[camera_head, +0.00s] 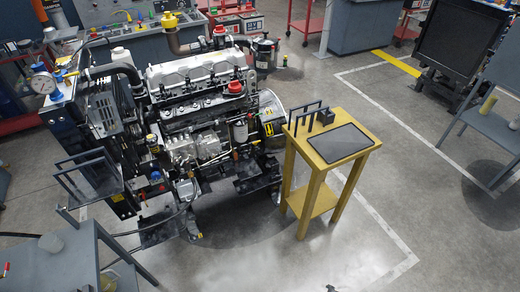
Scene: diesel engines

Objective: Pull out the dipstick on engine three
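A large diesel engine (200,100) stands at the centre left, with a pale ribbed top cover and a red cap (235,87) on it. I cannot read a number on it, so I cannot tell whether it is engine three. Small yellow and red parts show on its near side and around it. The dipstick is too small to pick out with certainty. Neither of my grippers can be made out in this view.
A yellow stand (318,185) with a dark mat (343,143) and black rack stands right of the engine. A grey table (50,265) is at the lower left, and another (488,125) at the right. Grey floor (400,190) between stand and right table is free.

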